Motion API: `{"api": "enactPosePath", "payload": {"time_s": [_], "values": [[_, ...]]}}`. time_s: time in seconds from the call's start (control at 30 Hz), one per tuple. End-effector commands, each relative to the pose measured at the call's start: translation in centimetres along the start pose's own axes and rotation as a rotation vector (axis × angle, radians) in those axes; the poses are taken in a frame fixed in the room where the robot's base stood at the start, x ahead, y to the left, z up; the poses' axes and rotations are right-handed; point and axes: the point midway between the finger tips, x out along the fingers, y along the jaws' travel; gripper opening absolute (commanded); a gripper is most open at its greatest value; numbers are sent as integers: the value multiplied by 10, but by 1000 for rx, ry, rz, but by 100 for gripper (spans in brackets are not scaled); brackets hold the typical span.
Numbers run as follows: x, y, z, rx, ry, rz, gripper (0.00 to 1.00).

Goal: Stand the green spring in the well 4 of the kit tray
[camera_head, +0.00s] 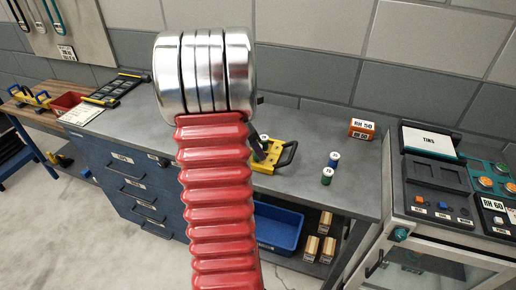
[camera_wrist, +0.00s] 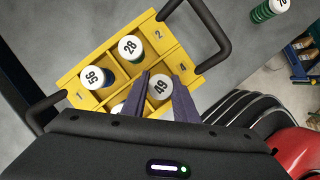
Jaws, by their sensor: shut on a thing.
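The yellow kit tray (camera_wrist: 100,62) lies on the bench and fills the middle of the wrist view; it also shows in the head view (camera_head: 290,147). My gripper (camera_wrist: 161,88) is over its right side, near the label 4, shut on a spring with a white cap marked 49 (camera_wrist: 160,87). The cap hides that spring's colour, and I cannot tell whether its foot touches the well floor. Springs marked 56 (camera_wrist: 94,77) and 28 (camera_wrist: 130,47) stand in the tray. Another white cap (camera_wrist: 118,109) is partly hidden by my gripper. A green spring (camera_head: 326,178) stands on the bench to the right.
A second, bluish spring (camera_head: 333,160) stands behind the green one. An orange box (camera_head: 362,129) is at the bench's back. A blue bin (camera_head: 277,228) sits below. The tester (camera_head: 440,205) is at right. My arm blocks the bench's middle in the head view.

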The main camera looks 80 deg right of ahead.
Motion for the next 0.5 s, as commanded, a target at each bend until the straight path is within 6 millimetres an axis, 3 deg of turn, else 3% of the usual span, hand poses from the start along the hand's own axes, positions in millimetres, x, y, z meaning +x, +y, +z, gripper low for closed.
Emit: {"api": "enactPosePath", "payload": {"time_s": [0.17,0.2,0.5], "values": [[0,0,0,0,0,0,3],[0,0,0,0,0,0,27],[0,0,0,0,0,0,48]]}}
